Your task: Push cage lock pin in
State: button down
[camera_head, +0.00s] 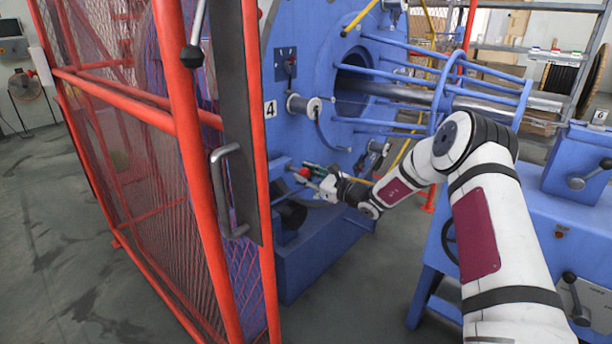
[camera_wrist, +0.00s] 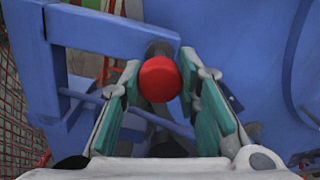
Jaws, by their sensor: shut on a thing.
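The cage lock pin shows in the wrist view as a round red knob (camera_wrist: 159,79) on a dark shaft. It sits at the end of a blue bracket arm (camera_wrist: 95,30) fixed to the machine. My gripper (camera_wrist: 161,72) has one green-padded finger on each side of the knob and is shut on it. In the head view my gripper (camera_head: 318,180) reaches the lower part of the blue machine, and the small red knob (camera_head: 304,172) is at its fingertips. How deep the pin sits is hidden behind the knob.
The red mesh guard door (camera_head: 140,130) with its handle (camera_head: 222,180) stands left of my gripper. The blue machine disc (camera_head: 300,130) is behind it, and the blue bar cage (camera_head: 460,95) is at upper right. Grey floor lies open at far left.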

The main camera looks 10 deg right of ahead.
aim_at(297, 171)
jog(key=b+x, duration=0.1)
jog(key=x, duration=0.2)
jog(key=shift+w+f+b, duration=0.1)
jog(key=shift+b, duration=0.25)
jog(key=shift+a, duration=0.1)
jog(key=c, duration=1.2)
grip_release()
jog(key=shift+w, duration=0.1)
jog(key=v, duration=1.2)
